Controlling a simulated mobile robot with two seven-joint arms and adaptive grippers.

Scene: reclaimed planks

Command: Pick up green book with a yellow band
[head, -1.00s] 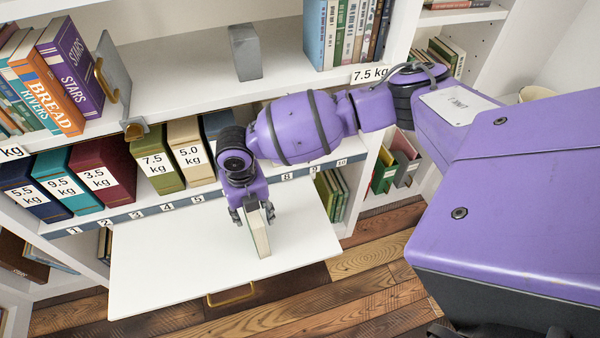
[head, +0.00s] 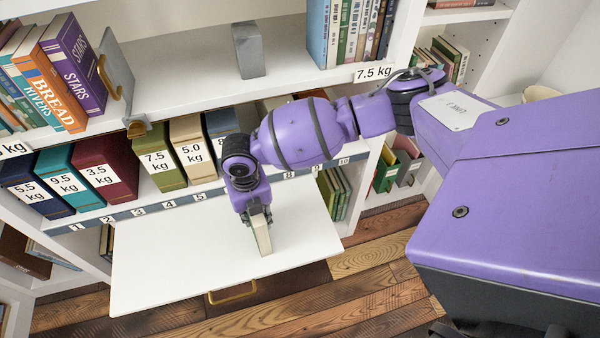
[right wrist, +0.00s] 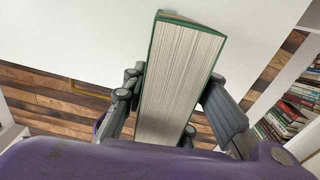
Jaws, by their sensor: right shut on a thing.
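A thin book with green cover edges and cream pages (head: 263,237) stands upright over the white pull-out board (head: 170,255). In the right wrist view the book (right wrist: 180,85) fills the middle, page edges toward the camera. A thin yellowish line shows at its far top edge; its cover faces are hidden. My right gripper (head: 257,214) is shut on this book, with one finger on each side, as the right wrist view also shows (right wrist: 165,110). I cannot tell whether the book's lower end touches the board. My left gripper is not in view.
Weight-labelled binders (head: 105,170) stand on the shelf behind the board. Above are several books (head: 50,75), a grey bookend (head: 116,78) and a grey block (head: 248,50). Green books (head: 335,190) stand right of the board. The board's left part is bare.

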